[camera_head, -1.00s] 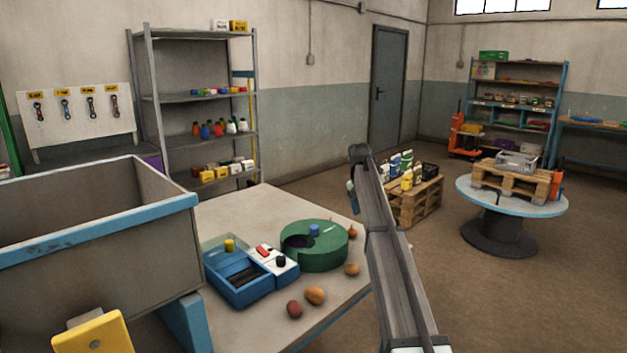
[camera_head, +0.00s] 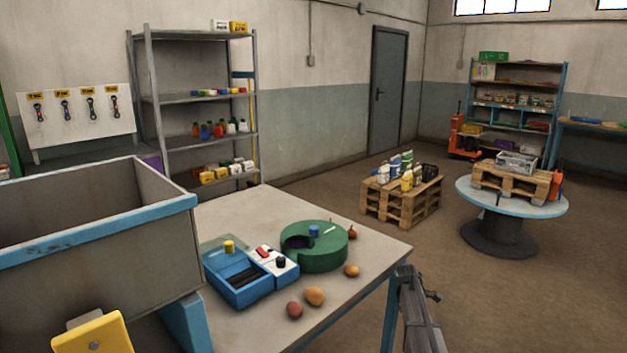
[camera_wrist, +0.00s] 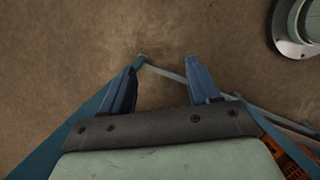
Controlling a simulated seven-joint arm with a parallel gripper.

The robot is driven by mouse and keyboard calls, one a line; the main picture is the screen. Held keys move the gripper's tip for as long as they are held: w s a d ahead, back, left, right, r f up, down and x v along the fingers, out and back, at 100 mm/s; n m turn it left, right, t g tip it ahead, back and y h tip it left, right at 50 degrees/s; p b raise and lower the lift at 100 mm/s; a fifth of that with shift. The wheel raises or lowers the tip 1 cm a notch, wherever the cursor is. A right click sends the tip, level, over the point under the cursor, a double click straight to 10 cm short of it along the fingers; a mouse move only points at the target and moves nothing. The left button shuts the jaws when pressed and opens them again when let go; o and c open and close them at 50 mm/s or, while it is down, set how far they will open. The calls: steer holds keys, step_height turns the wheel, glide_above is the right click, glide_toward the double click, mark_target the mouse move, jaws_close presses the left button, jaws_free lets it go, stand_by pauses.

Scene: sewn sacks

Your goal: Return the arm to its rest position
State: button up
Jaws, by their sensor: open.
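My gripper (camera_wrist: 166,80) is open in the wrist view, with two blue fingers apart and nothing between them. Bare brown floor (camera_wrist: 165,30) shows beyond the fingertips. In the head view, part of my dark grey arm (camera_head: 417,315) shows at the lower right, just right of the table's corner. I cannot make out the fingers there.
The table (camera_head: 350,290) holds a blue box (camera_head: 240,290), a green round container (camera_head: 325,258) and several small round items. A large grey bin (camera_head: 100,260) stands at left. A pallet stack (camera_head: 400,205) and a round table (camera_head: 515,207) stand behind, with open floor between.

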steer(key=s+a+f+m+g+y, duration=0.1)
steer(key=s+a+f+m, duration=0.4)
steer(key=s+f, duration=0.75)
steer(key=s+a+f+m+g+y, duration=0.15)
steer(key=s+a+f, duration=0.65)
steer(key=s, duration=0.8)
steer(key=s+a+f+m+g, duration=0.1)
steer(key=s+f+m, duration=0.1)
steer(key=s, duration=0.8)
steer(key=s+a+f+m+g, duration=0.1)
steer(key=s+m, duration=0.3)
steer(key=s, duration=0.6)
steer(key=s+a+f+m+g, duration=0.1)
steer(key=s+a+f+m, duration=0.2)
steer(key=s, duration=0.7)
steer(key=shift+y, duration=0.35)
steer(key=shift+a, duration=0.1)
